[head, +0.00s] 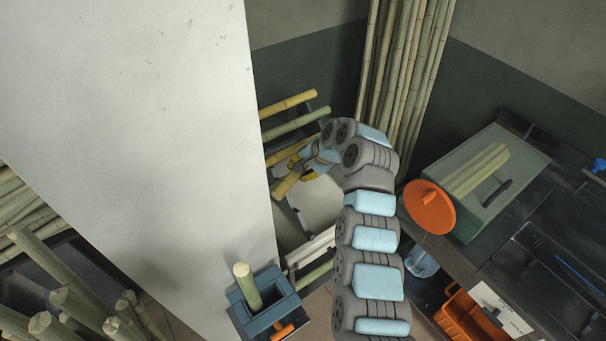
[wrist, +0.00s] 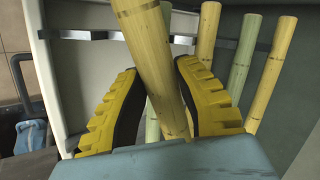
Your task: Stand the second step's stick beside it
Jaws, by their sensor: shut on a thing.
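My gripper (head: 307,168) is beside the rack, behind the white panel's edge. In the wrist view its yellow-padded fingers (wrist: 168,92) are shut around a yellow cane stick (wrist: 148,45), which runs up between them. In the head view the end of a yellow stick (head: 284,186) shows just below the gripper. A green stick (head: 248,286) stands upright, slightly tilted, in a blue-grey square holder (head: 244,318) at the bottom. Other sticks, yellow (head: 288,104) and green (head: 297,123), lean in the rack. The held stick's lower end is hidden.
A large white panel (head: 130,90) stands left of my arm. Tall canes (head: 405,70) lean in the back corner. On the right are a green-grey box (head: 520,160) with canes on it, an orange disc (head: 430,207) and an orange crate (head: 462,318). Cut canes (head: 60,270) fill the lower left.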

